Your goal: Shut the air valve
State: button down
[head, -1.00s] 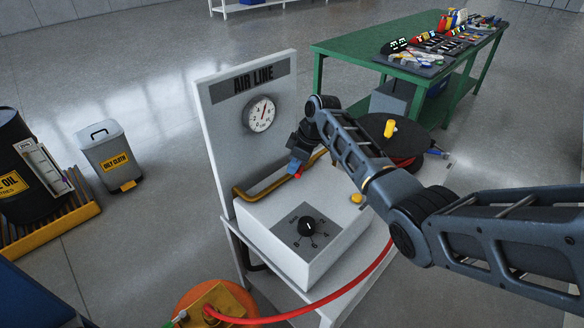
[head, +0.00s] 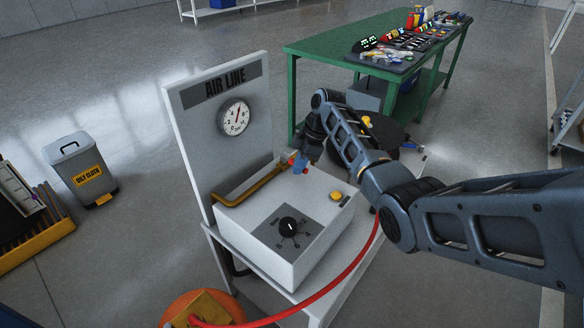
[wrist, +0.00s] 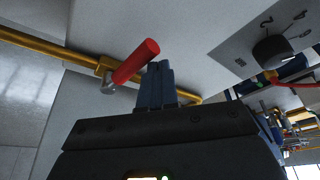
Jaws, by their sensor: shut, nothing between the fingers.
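The air valve has a red lever handle (wrist: 136,62) on a brass pipe (wrist: 50,47). In the wrist view the lever slants across the pipe's line. My gripper (wrist: 158,76) is shut and empty, its blue fingertips just right of the lever; I cannot tell whether they touch. In the head view my gripper (head: 300,165) is over the back of the white box, by the end of the brass pipe (head: 245,187). Only a small red bit of the lever (head: 291,161) shows there; the valve body is hidden.
The AIR LINE panel with its gauge (head: 235,118) stands behind the white box (head: 252,240). A red hose (head: 345,280) curves around the front right. A green table (head: 335,45) stands behind.

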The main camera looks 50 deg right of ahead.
jog(key=shift+s+d, duration=0.15)
jog(key=shift+d, duration=0.7)
